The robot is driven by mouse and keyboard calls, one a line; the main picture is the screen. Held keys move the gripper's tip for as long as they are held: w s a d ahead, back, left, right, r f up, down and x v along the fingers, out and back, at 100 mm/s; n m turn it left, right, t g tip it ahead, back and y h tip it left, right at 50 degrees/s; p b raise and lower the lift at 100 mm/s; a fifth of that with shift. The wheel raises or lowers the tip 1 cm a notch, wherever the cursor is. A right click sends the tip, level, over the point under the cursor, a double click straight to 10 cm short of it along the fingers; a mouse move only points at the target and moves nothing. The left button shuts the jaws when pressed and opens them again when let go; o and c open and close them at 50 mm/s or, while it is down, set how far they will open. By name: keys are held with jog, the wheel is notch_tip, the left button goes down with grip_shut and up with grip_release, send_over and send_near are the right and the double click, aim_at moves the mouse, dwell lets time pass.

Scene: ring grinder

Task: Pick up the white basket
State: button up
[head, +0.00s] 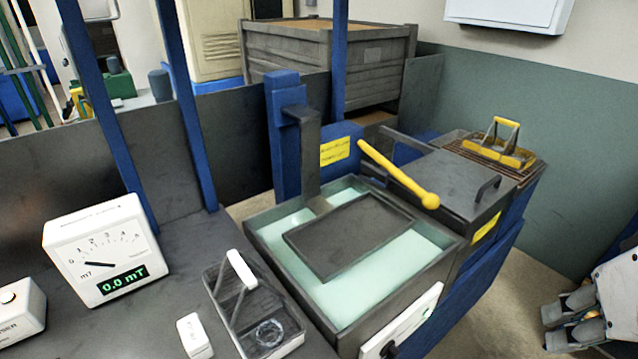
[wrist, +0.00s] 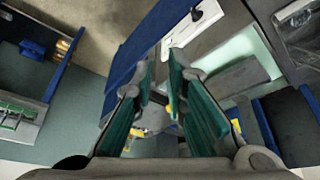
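The white basket (head: 292,345) stands on the dark bench at the lower middle of the head view. It has a white upright handle, a dark mesh inside and a clear ring-like item lying in it. Part of it, with its white handle (wrist: 297,12), also shows at the upper right corner of the wrist view. My gripper (head: 556,321) is at the lower right edge of the head view, well to the right of the basket and apart from it. In the wrist view my gripper (wrist: 162,62) has its two green-padded fingers apart with nothing held between them.
A tank of pale liquid (head: 424,245) with a dark plate stands between basket and gripper. A yellow-handled basket (head: 497,150) sits behind. A white meter (head: 105,250) and small white block (head: 195,337) are left of the basket.

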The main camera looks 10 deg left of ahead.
dwell(0.4)
jog(key=o, duration=0.4)
jog(key=shift+o, duration=1)
jog(key=shift+w+a+r, duration=0.15)
jog(key=shift+w, duration=0.15)
jog(key=n+g+y+p, duration=0.25)
jog(key=n+p, duration=0.25)
jog(key=n, duration=0.5)
send_over(241, 266)
jog(key=s+d, duration=0.2)
jog(key=shift+t+y, duration=0.45)
jog(key=f, duration=1.1)
jog(key=shift+w+a+f, duration=0.15)
jog(key=shift+w+a, duration=0.05)
jog(key=shift+w, duration=0.05)
jog(key=shift+x, duration=3)
